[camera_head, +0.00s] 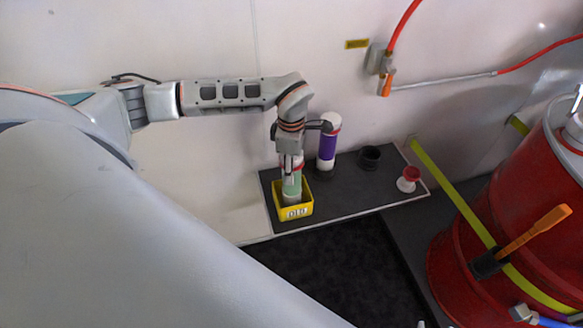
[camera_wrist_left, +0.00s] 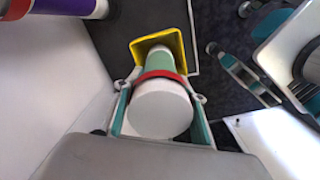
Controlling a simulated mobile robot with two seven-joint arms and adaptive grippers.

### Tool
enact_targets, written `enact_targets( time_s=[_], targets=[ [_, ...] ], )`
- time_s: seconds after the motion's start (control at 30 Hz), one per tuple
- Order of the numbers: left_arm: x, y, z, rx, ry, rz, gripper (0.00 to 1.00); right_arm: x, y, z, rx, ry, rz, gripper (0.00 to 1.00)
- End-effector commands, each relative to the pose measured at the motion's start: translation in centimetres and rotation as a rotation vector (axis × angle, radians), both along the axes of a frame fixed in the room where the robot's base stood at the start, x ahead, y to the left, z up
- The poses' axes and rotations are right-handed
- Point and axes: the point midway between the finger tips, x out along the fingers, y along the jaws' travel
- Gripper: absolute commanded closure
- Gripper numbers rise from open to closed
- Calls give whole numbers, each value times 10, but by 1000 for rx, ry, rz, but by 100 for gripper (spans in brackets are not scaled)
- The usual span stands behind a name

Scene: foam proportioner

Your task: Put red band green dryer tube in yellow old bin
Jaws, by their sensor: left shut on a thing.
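The green dryer tube (camera_head: 291,184) with a red band is upright in the head view, its lower end inside the yellow bin (camera_head: 306,207) labelled "OLD". My left gripper (camera_head: 291,166) is shut on the tube near its top, above the bin. In the left wrist view the tube's white cap (camera_wrist_left: 160,108) and red band (camera_wrist_left: 161,76) show between the fingers of my left gripper (camera_wrist_left: 160,105), with the yellow bin (camera_wrist_left: 178,41) around its far end. Whether the tube touches the bin floor is hidden.
A purple-banded white tube (camera_head: 327,147) stands just behind and right of the bin on the dark shelf (camera_head: 345,192). A black ring holder (camera_head: 369,157) and a red-and-white cap (camera_head: 409,178) stand further right. A red drum (camera_head: 480,240) is at the right.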

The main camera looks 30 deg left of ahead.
Motion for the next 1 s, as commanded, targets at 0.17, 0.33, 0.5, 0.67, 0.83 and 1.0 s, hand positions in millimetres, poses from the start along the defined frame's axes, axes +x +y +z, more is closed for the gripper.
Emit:
enact_targets(
  time_s=[0.17, 0.33, 0.5, 0.67, 0.83, 1.0],
  targets=[
    [0, 0, -2, 0, 0, 0, 44, 0, 0, -1, 0, 1, 0, 60],
    [0, 0, -2, 0, 0, 0, 43, -1, 0, -2, 0, 2, 1, 60],
    [0, 0, -2, 0, 0, 0, 43, -1, 0, -3, -1, 4, 0, 60],
    [1, 0, 10, 0, -3, -1, 43, -2, 0, -3, -1, 6, 0, 60],
    [1, 0, 41, 1, -5, -1, 43, -1, 0, -1, -1, 5, 0, 60],
    [1, 0, 77, 0, -5, -1, 43, -1, 0, 0, -1, 4, 0, 60]
  ],
)
